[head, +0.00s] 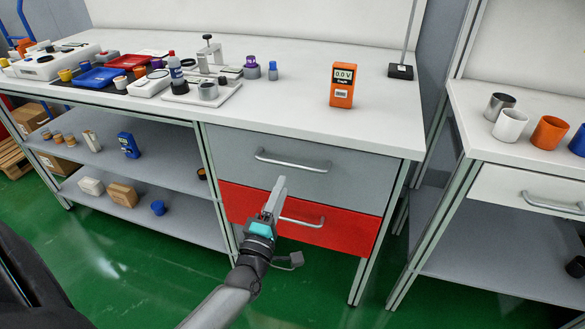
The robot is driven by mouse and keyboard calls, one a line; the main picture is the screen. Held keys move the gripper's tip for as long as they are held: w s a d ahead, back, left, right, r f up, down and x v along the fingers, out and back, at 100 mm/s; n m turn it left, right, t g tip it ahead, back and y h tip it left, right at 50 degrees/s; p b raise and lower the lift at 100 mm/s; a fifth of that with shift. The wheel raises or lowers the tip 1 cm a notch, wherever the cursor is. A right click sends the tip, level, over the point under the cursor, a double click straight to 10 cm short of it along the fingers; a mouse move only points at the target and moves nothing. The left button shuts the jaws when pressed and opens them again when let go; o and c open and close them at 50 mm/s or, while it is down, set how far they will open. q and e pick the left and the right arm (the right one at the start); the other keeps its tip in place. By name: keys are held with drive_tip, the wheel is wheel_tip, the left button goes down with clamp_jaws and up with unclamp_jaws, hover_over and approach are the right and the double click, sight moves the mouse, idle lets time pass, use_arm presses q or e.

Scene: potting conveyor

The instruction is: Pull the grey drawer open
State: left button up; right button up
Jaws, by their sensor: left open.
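The grey drawer (345,177) is the upper drawer under the right part of the white workbench. Its front looks flush with the bench, so it appears closed. Its silver bar handle (293,162) runs across the upper middle of the front. My left gripper (278,186) is open and empty, its fingers pointing up toward the drawer just below the handle in the picture. It covers part of the grey front and of the red drawer below. I cannot tell how far the fingertips are from the front. My right gripper is not in view.
The red drawer (350,231) has its own bar handle (302,222), close beside my gripper. An orange meter (342,85) stands on the white benchtop (290,105). Open shelves (165,157) lie to the left. Another bench with cups stands at the right. Green floor is clear in front.

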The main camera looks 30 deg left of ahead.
sight(292, 165)
use_arm(q)
drive_tip(key=shift+b+x, duration=1)
drive_tip(key=shift+x, duration=3.35)
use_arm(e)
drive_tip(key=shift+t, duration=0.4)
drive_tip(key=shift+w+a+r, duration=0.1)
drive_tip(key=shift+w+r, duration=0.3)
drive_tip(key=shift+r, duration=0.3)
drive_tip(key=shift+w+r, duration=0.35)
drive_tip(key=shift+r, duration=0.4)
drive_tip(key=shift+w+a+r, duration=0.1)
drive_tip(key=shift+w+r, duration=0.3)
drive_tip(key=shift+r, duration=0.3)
use_arm(q)
clamp_jaws()
